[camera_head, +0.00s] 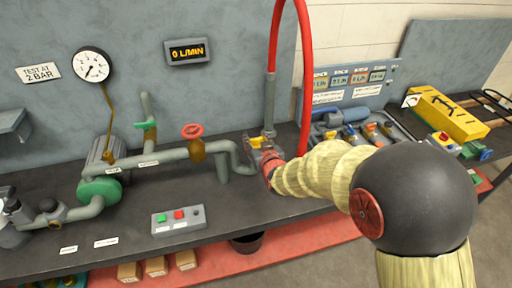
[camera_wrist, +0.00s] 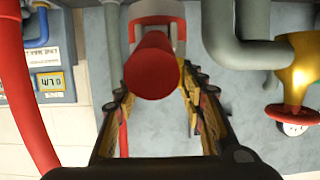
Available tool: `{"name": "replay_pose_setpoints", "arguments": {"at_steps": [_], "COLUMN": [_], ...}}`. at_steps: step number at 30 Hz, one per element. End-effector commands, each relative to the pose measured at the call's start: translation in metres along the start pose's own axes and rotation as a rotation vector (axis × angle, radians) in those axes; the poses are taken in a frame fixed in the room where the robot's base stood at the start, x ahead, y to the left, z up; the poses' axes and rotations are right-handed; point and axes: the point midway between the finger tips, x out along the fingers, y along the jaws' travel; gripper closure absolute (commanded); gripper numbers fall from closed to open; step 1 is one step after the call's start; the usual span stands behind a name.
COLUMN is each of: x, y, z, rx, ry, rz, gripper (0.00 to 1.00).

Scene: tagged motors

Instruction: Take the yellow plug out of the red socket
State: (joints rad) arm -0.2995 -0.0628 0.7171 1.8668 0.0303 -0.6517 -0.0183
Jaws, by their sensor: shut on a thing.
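My gripper (camera_wrist: 155,85) has its two yellow-and-dark fingers closed in on a red cylindrical part (camera_wrist: 151,68), whose round end faces the wrist camera. Behind it is a red and grey fitting (camera_wrist: 156,14), at the end of the pipework. In the head view my gripper (camera_head: 264,158) is at this fitting, below the grey end of the red hose. A small yellow patch (camera_head: 256,142) shows there; I cannot tell whether it is the plug or a finger. No separate yellow plug is clear in the wrist view, and the socket's mouth is hidden.
The red hose (camera_head: 307,70) arches close beside my gripper. Grey pipes with a red handwheel (camera_head: 192,131) stand to the left, and a button box (camera_head: 179,219) lies in front. A tool tray (camera_head: 360,135) and yellow case (camera_head: 448,113) are on the right.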

Motion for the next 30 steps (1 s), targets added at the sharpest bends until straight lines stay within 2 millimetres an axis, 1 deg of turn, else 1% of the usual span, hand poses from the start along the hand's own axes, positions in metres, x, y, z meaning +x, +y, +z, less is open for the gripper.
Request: {"name": "replay_pose_setpoints", "arguments": {"at_steps": [1, 3, 9, 12, 14, 24, 27, 30], "x": [0.0, 0.0, 0.0, -0.002, -0.004, -0.022, -0.026, -0.028], "y": [0.0, 0.0, 0.0, 0.0, 0.0, 0.0, 0.0, 0.0], "z": [0.001, 0.001, 0.001, -0.004, -0.011, -0.073, -0.085, -0.092], "rx": [0.0, 0.0, 0.0, 0.0, 0.0, 0.0, 0.0, 0.0], "ry": [-0.002, -0.002, -0.003, -0.002, 0.001, 0.003, 0.002, 0.0], "rz": [0.0, 0.0, 0.0, 0.0, 0.0, 0.0, 0.0, 0.0], "gripper": [0.82, 0.86, 0.86, 0.86, 0.86, 0.86, 0.86, 0.86]}}
